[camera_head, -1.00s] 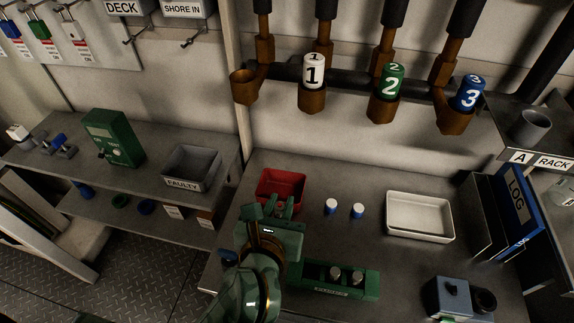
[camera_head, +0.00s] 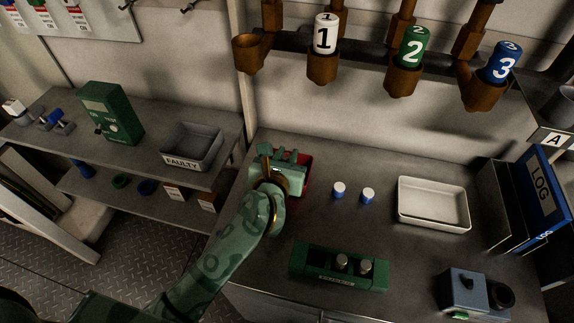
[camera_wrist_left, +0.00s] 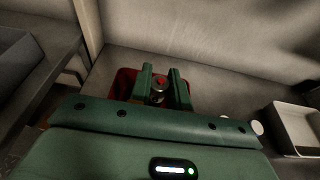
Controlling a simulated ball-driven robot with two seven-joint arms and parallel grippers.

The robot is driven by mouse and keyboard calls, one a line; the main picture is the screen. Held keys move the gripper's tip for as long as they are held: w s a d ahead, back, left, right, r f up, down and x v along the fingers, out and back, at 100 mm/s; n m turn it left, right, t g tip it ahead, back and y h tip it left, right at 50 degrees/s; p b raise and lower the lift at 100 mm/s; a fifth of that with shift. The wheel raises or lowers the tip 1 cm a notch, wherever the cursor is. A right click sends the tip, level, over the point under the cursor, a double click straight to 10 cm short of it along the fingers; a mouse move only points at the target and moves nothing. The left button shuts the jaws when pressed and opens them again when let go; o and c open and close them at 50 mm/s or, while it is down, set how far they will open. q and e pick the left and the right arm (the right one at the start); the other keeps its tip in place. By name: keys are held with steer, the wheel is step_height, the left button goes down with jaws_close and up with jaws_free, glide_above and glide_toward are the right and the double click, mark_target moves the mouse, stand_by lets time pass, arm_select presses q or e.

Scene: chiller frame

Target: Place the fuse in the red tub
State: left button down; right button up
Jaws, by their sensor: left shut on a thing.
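The red tub (camera_head: 307,170) stands on the bench at the back left, mostly covered by my left gripper (camera_head: 281,154) in the head view. In the wrist view the red tub (camera_wrist_left: 122,84) shows behind and beside the fingers. My left gripper (camera_wrist_left: 161,84) is over the tub with its fingers shut on a small silver fuse (camera_wrist_left: 158,97). The fuse is hidden in the head view. I cannot tell whether it touches the tub floor. My right gripper is not in view.
Two small white-and-blue cylinders (camera_head: 338,189) stand right of the tub. A white tray (camera_head: 433,226) is farther right. A green holder (camera_head: 310,270) with two silver-topped pieces lies in front. A grey "FAULTY" bin (camera_head: 180,160) is on the left shelf.

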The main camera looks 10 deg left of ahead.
arm_select(q)
steer(key=shift+w+f, duration=0.15)
steer(key=shift+f, duration=0.1)
steer(key=f, duration=0.1)
steer(key=f+b, duration=0.2)
steer(key=shift+w+a+f, duration=0.1)
steer(key=shift+w+f, duration=0.15)
steer(key=shift+f, duration=0.15)
steer(key=shift+r, duration=0.15)
steer(key=c, duration=1.3)
jaws_free()
